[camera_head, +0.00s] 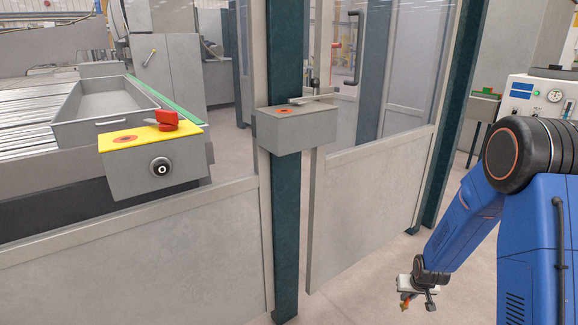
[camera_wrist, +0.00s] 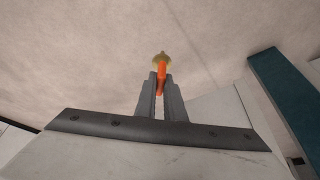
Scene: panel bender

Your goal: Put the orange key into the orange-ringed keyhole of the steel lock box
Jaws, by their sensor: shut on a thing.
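My gripper (camera_head: 405,299) hangs low at the right in the head view, over the floor. It is shut on the orange key (camera_wrist: 162,72), which stands out between the two fingers in the wrist view. The key has a yellowish part at its far end. The steel lock box (camera_head: 297,133) is a grey box on the dark green post at the centre of the head view. An orange ring (camera_head: 282,111) marks its top; the keyhole inside is too small to make out. My gripper is well below and to the right of this box, apart from it.
A yellow-topped control box (camera_head: 155,167) with a red handle (camera_head: 166,119), an orange-red mark and a black round knob stands at the left. Fence panels (camera_head: 375,195) and the green post (camera_head: 286,230) stand ahead. Open floor lies below my gripper.

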